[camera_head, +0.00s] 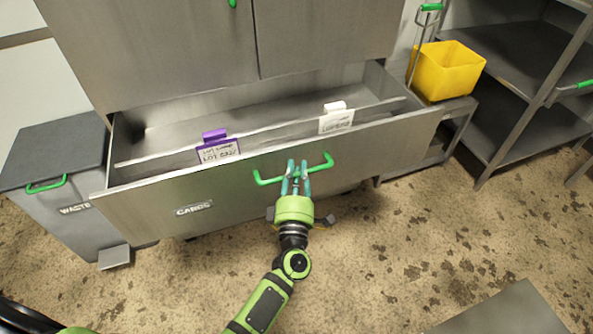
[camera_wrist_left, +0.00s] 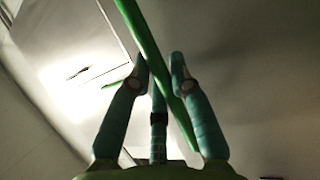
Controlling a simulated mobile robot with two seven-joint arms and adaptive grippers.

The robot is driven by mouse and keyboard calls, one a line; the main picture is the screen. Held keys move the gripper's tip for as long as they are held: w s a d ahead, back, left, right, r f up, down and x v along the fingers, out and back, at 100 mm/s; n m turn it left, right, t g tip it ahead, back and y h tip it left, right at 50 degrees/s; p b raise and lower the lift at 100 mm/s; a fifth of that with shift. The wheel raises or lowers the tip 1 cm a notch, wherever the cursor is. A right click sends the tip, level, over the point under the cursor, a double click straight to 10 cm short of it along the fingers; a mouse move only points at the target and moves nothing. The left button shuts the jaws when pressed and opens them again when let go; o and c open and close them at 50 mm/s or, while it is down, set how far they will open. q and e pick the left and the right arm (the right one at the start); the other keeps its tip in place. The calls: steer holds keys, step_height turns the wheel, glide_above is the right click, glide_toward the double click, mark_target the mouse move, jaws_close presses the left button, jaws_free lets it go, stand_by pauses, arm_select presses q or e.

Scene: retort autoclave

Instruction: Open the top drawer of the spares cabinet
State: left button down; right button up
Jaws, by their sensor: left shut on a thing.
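In the left wrist view the green handle (camera_wrist_left: 140,40) runs slantwise between the fingertips (camera_wrist_left: 163,65). Inside the drawer are a purple-topped divider card (camera_head: 217,148) and a white-topped divider card (camera_head: 336,118). My right gripper is not in view.
A grey waste bin (camera_head: 60,150) with a green handle stands left of the drawer. A yellow bucket (camera_head: 445,70) sits on a low stand at the right, beside dark shelving (camera_head: 520,60). Speckled floor in front is mostly clear; a grey panel (camera_head: 505,310) shows lower right.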

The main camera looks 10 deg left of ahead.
arm_select(q)
steer(key=c, duration=1.1)
jaws_free()
steer(key=v, duration=1.2)
steer(key=shift+f, duration=0.1)
